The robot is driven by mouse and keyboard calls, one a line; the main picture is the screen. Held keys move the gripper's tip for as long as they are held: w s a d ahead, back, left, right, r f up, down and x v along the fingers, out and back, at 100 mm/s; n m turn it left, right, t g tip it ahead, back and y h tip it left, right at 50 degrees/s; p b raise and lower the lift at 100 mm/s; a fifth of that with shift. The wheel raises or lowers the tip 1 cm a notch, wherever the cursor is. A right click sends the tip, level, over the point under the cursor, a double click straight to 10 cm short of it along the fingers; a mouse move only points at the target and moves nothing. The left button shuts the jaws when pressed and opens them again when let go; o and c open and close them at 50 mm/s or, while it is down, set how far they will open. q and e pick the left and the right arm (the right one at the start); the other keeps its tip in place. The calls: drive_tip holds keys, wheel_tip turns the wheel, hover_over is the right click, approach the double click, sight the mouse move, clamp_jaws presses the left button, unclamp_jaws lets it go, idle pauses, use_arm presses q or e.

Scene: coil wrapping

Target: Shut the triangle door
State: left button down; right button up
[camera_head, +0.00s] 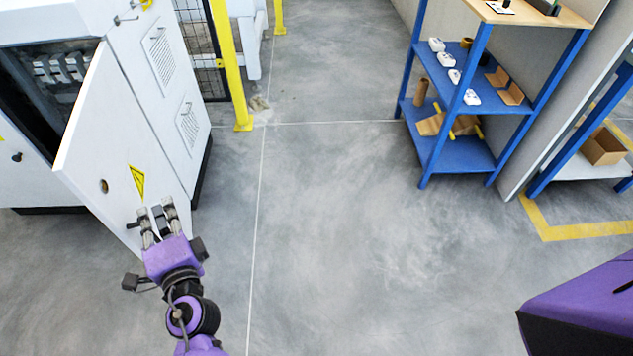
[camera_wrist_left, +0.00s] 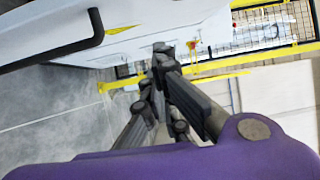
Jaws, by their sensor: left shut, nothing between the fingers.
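The triangle door (camera_head: 118,150) is a white cabinet door with a yellow triangle sign (camera_head: 137,182). It stands swung open from the white cabinet (camera_head: 160,70), whose dark inside with grey parts shows at the left. My left gripper (camera_head: 157,208) is shut and empty, at the lower right part of the door, below the sign. I cannot tell whether it touches the door. In the left wrist view its fingers (camera_wrist_left: 160,60) point towards a white surface with a black bar handle (camera_wrist_left: 60,45). My right gripper is out of view.
A blue shelf (camera_head: 462,95) with small white items and brown pieces stands at the right. A yellow post (camera_head: 228,60) and black mesh fence stand behind the cabinet. A cardboard box (camera_head: 604,147) sits at the far right. The grey floor in the middle is clear.

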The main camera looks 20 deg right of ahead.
use_arm(q)
drive_tip(key=w+a+p, duration=0.1)
drive_tip(key=w+a, duration=0.3)
drive_tip(key=shift+w+a, duration=0.15)
drive_tip(key=shift+a, duration=0.2)
drive_tip(key=shift+a, duration=0.1)
